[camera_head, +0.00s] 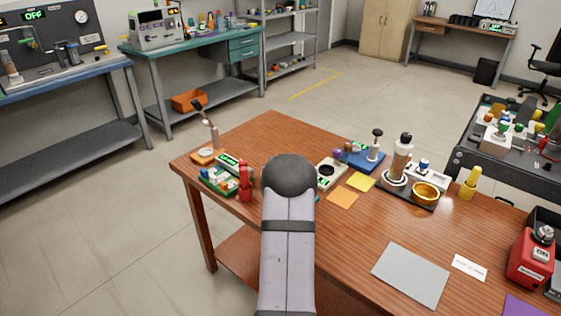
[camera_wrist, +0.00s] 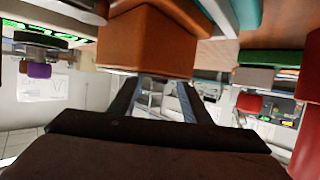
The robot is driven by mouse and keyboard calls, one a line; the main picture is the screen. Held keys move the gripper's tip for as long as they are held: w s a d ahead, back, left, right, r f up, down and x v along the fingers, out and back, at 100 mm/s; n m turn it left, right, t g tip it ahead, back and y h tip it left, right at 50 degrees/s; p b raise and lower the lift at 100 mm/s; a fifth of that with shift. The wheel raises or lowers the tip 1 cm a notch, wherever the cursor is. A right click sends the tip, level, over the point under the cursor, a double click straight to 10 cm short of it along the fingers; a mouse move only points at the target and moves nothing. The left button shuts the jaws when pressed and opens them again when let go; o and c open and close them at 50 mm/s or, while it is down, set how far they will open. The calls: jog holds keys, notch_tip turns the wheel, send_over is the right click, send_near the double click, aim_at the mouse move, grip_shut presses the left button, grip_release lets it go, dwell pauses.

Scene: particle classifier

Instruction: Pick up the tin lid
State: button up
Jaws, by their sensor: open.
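I cannot pick out the tin lid for certain in either view. A small round pale piece (camera_head: 206,152) on an orange base at the table's far left corner may be it, but it is too small to tell. My gripper (camera_wrist: 163,82) is open and shows in the wrist view, with nothing seen between its fingers. In the head view my arm hides it. A large orange-brown block (camera_wrist: 145,42) stands close in front of the fingertips in the wrist view, which looks upside down.
The wooden table (camera_head: 440,235) holds a red bottle (camera_head: 245,182), a green-based device (camera_head: 218,180), a blue tray (camera_head: 361,160), a gold bowl (camera_head: 426,192), a yellow bottle (camera_head: 469,184) and a red box (camera_head: 530,258).

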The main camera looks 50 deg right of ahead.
jog(key=shift+x, duration=0.85)
jog(key=shift+r, duration=0.1)
grip_shut()
notch_tip(320, 180, up, 10)
jog(key=shift+p, duration=0.3)
